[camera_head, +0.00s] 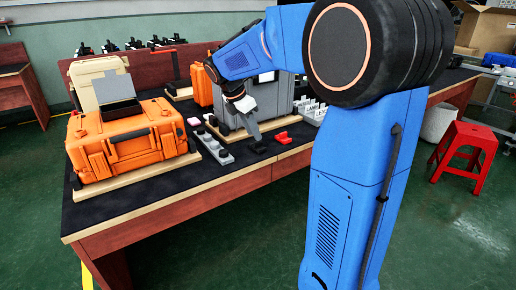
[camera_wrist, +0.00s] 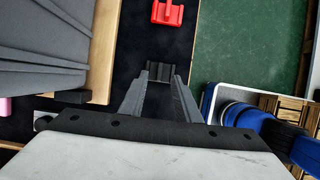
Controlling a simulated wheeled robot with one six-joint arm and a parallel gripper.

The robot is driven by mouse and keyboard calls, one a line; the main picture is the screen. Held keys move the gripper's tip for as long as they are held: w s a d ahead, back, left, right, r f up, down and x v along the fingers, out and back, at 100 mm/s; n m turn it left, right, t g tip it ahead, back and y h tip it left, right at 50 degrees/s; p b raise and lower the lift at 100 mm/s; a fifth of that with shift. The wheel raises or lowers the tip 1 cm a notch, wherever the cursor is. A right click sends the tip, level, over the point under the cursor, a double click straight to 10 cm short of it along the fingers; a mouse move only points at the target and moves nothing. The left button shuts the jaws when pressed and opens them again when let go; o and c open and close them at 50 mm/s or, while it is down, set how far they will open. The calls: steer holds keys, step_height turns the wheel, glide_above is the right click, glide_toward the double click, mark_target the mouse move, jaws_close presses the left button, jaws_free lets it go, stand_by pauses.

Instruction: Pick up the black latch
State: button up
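The black latch (camera_wrist: 160,70) lies on the dark table top, just beyond and between my fingertips in the wrist view. In the head view the black latch (camera_head: 259,147) is a small dark piece near the front edge of the table. My gripper (camera_wrist: 160,84) is open, with a finger on each side of the gap and nothing held. In the head view my gripper (camera_head: 254,133) points down just above the latch. I cannot tell the exact height left between the tips and the latch.
A red latch (camera_head: 283,137) lies right of the black one and also shows in the wrist view (camera_wrist: 168,12). A grey case (camera_head: 268,100) stands close behind my gripper. An orange case (camera_head: 128,142) and a grey parts strip (camera_head: 212,147) are to the left. A red stool (camera_head: 466,150) stands right.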

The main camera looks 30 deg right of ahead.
steer(key=shift+x, duration=2)
jaws_close()
steer(key=shift+r, duration=0.15)
step_height(320, 180, up, 13)
steer(key=shift+r, duration=0.2)
